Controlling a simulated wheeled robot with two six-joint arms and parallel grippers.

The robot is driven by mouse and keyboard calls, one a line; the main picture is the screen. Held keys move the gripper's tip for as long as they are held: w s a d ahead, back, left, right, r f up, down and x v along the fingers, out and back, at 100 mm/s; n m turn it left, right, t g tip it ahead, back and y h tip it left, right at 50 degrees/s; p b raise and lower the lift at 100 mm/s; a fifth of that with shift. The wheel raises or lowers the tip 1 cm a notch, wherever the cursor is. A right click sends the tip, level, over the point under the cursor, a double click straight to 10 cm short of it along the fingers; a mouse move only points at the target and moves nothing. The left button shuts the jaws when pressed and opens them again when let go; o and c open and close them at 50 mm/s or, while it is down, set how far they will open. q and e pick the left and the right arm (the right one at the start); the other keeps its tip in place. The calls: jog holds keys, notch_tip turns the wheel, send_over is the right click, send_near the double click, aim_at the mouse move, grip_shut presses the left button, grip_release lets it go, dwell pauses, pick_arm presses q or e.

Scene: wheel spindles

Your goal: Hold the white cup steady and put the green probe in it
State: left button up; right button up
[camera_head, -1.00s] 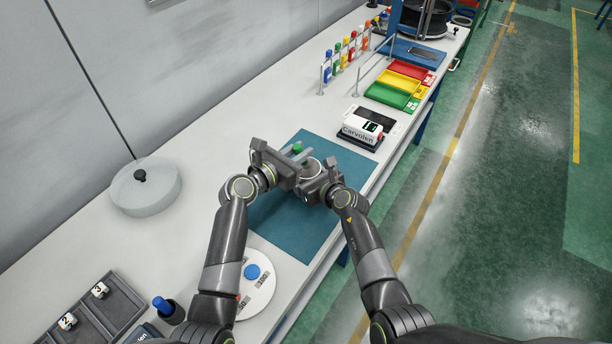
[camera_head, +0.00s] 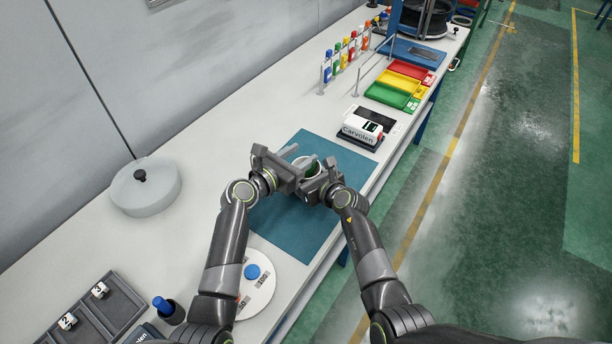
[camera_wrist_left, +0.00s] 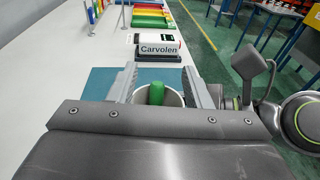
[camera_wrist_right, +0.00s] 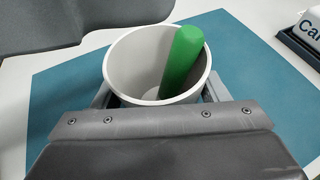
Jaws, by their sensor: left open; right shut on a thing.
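The white cup (camera_head: 318,174) stands over the blue mat, with the green probe (camera_head: 309,169) inside it. In the right wrist view the cup (camera_wrist_right: 135,62) is upright, and the probe (camera_wrist_right: 183,60) leans against its right side with its top above the rim. My right gripper (camera_wrist_right: 158,95) is shut on the cup, one finger on each side. My left gripper (camera_wrist_left: 158,80) is open, its fingers apart on either side of the probe (camera_wrist_left: 156,93) and not touching it. The probe's lower end is partly hidden by the cup wall.
The blue mat (camera_head: 285,215) is otherwise clear. A Carvolen device (camera_head: 360,133) stands beyond it, with green, yellow and red trays (camera_head: 390,95) farther off. A round white lidded dish (camera_head: 145,190) is at left, and a round dial plate (camera_head: 262,290) is nearer.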

pick_arm(q)
jog(key=v, duration=1.2)
pick_arm(e)
jog(key=o, duration=1)
jog(key=shift+o, duration=0.2)
jog(key=v, duration=1.2)
